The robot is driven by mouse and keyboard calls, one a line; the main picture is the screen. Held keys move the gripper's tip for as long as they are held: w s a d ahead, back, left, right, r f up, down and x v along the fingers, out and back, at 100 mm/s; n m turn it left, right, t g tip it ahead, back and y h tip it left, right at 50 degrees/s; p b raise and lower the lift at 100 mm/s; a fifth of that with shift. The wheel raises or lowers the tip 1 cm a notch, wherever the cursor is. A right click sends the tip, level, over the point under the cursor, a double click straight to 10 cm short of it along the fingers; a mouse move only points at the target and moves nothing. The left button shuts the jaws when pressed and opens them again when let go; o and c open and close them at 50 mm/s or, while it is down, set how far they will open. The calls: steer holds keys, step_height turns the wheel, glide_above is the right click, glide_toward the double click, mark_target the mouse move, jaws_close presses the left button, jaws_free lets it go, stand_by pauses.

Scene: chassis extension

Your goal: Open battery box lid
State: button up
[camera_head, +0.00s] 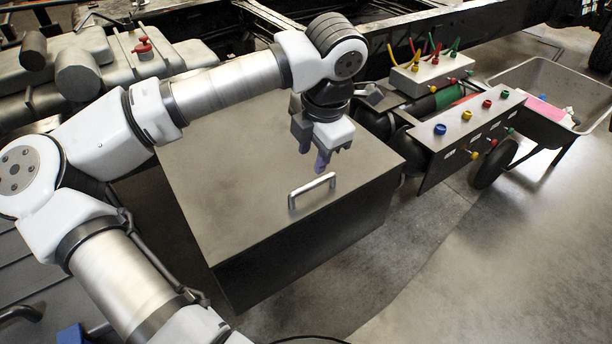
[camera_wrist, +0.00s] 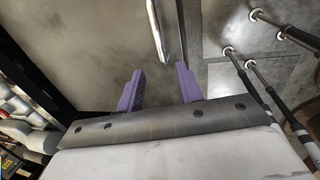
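The battery box is a dark box with a flat grey-brown lid (camera_head: 225,185), which lies shut. A silver bar handle (camera_head: 312,183) stands on the lid near its front right edge. My gripper (camera_head: 313,158) is above the lid, just behind the handle in the head view, with its purple fingers pointing down. The fingers (camera_wrist: 160,85) are apart and hold nothing. In the wrist view the handle (camera_wrist: 155,32) lies beyond the fingertips, between their lines, and is not touched. The lid (camera_wrist: 85,45) fills the left of that view.
A grey panel (camera_head: 455,135) with coloured knobs and tanks stands right of the box. A metal tray (camera_head: 585,105) with a pink item is at the far right. Grey tanks (camera_head: 110,55) and the chassis frame lie behind. The floor (camera_head: 440,265) in front right is clear.

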mark_target(306, 186)
steer(key=f, duration=0.3)
steer(key=w+f+p, duration=0.1)
steer(key=f, duration=0.2)
steer(key=a+f+p, duration=0.1)
steer(key=f, duration=0.2)
steer(key=shift+w+a+f, duration=0.1)
steer(key=shift+w+f, duration=0.25)
steer(key=shift+c, duration=0.2)
jaws_close()
